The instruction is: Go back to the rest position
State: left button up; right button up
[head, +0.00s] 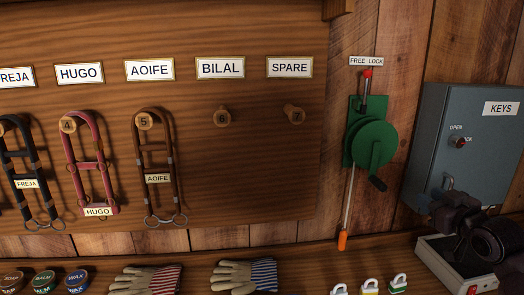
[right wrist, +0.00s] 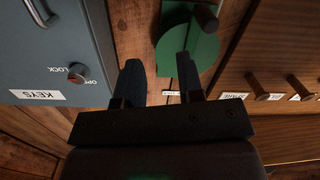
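My right gripper (head: 452,210) is at the lower right of the head view, in front of the lower part of the grey-blue KEYS box (head: 458,120). My left gripper is in neither view. The green winch (head: 371,140) with its black crank handle is on the wall left of the KEYS box. Its red-tipped lever (head: 367,82) points up under the FREE LOCK label.
Bridles hang on numbered pegs under name labels; pegs 6 (head: 222,117) and 7 (head: 294,114) are bare. Gloves (head: 246,276), tins (head: 44,280) and small padlocks (head: 369,286) lie on the shelf below. A pale box (head: 432,252) with a red switch stands beneath my right gripper.

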jog(key=s+a+f+g, duration=0.1)
jog(key=s+a+f, duration=0.25)
jog(key=f, duration=0.35)
jog(key=s+a+f+h, duration=0.1)
jog(key=s+a+f, duration=0.2)
jog(key=s+f, duration=0.3)
jog(key=s+a+f+g, duration=0.1)
jog(key=s+a+f, duration=0.25)
jog(key=f, duration=0.45)
jog(key=s+a+f+m+g, duration=0.1)
jog(key=s+a+f+g, duration=0.1)
jog(key=s+f, duration=0.5)
jog(key=s+a+f+m+g, duration=0.2)
jog(key=s+a+f, duration=0.2)
jog(key=s, duration=0.9)
jog(key=shift+s+f+h+p, duration=0.4)
jog(key=shift+f, duration=1.15)
